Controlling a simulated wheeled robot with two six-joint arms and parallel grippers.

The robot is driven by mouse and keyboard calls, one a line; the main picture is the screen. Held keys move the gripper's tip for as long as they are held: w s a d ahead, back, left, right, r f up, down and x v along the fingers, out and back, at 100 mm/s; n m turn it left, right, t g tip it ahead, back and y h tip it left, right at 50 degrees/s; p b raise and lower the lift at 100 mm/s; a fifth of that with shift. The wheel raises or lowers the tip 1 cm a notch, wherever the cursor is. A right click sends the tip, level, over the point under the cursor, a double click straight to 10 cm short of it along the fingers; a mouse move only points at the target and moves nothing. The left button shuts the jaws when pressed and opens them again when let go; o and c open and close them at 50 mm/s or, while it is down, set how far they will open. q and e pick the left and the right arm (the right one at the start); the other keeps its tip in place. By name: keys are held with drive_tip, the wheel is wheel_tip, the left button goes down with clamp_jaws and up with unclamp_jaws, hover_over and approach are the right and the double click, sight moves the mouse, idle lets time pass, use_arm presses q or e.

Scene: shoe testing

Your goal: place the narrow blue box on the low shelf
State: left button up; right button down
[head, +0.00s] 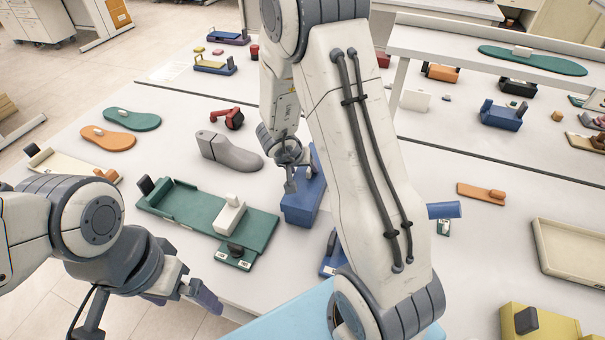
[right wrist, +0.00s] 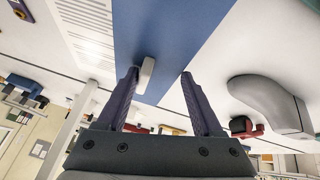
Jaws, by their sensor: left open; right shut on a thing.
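The narrow blue box (head: 300,208) stands on the white table near the middle of the head view, partly hidden by my right arm. My right gripper (head: 290,183) is at the box's upper part. In the right wrist view, the blue box (right wrist: 185,35) spans between my right fingers (right wrist: 163,85), with a small white tab (right wrist: 146,73) near the left finger. That gripper is shut on the box. My left gripper (head: 205,297) is open and empty at the lower left, by the table's front edge. A raised white shelf (head: 440,42) stands at upper right; I cannot tell whether it is the low shelf.
A grey shoe last (head: 228,153) lies just left of the box. A green tray-like fixture (head: 180,205) with a white block (head: 229,214) is nearer. A teal sole (head: 532,60) lies on the raised shelf. A beige tray (head: 570,250) is at right.

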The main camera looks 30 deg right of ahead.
drive_tip(key=shift+f, duration=0.2)
unclamp_jaws()
